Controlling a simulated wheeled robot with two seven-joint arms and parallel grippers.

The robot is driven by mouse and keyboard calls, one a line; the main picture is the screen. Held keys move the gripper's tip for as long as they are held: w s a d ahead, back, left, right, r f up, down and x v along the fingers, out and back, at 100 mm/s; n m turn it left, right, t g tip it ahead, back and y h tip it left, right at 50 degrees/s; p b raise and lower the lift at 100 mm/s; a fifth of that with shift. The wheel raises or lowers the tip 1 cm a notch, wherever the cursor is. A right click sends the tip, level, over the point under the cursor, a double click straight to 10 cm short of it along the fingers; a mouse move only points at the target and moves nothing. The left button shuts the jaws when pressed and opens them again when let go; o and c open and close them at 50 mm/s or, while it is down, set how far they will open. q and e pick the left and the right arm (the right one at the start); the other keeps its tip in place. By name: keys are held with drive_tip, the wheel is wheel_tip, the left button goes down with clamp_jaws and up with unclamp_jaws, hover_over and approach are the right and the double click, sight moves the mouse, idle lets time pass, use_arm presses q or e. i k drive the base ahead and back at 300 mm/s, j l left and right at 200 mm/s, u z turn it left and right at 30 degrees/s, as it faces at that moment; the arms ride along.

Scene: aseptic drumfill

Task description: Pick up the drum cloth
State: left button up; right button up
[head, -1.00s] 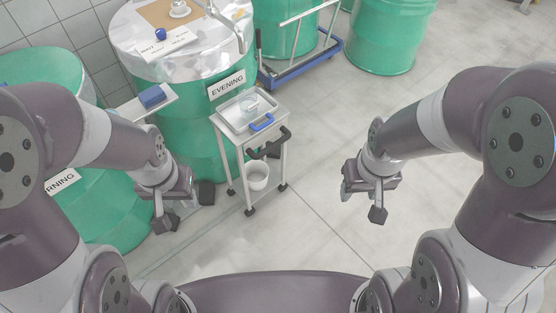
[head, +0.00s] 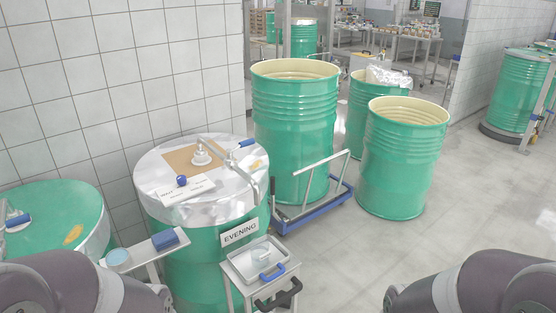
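No item is plainly marked as the drum cloth. A small blue folded-looking piece (head: 167,239) lies on a narrow shelf (head: 140,252) in front of the drum labelled EVENING (head: 190,262). It could be a cloth, but it is too small to be sure. A flat brown square (head: 182,160) lies on that drum's silvery top (head: 225,196), around a white fitting (head: 201,154). Only parts of my two arms show at the bottom corners; both grippers are out of view.
A small trolley (head: 235,271) with a tray and clear dish stands by the EVENING drum. A round pale blue item (head: 118,258) is also on the shelf. Another green drum (head: 50,215) is at left. Open drums (head: 405,160) stand behind; floor (head: 350,250) at right is clear.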

sight(162, 240)
drive_tip(key=u, duration=1.25)
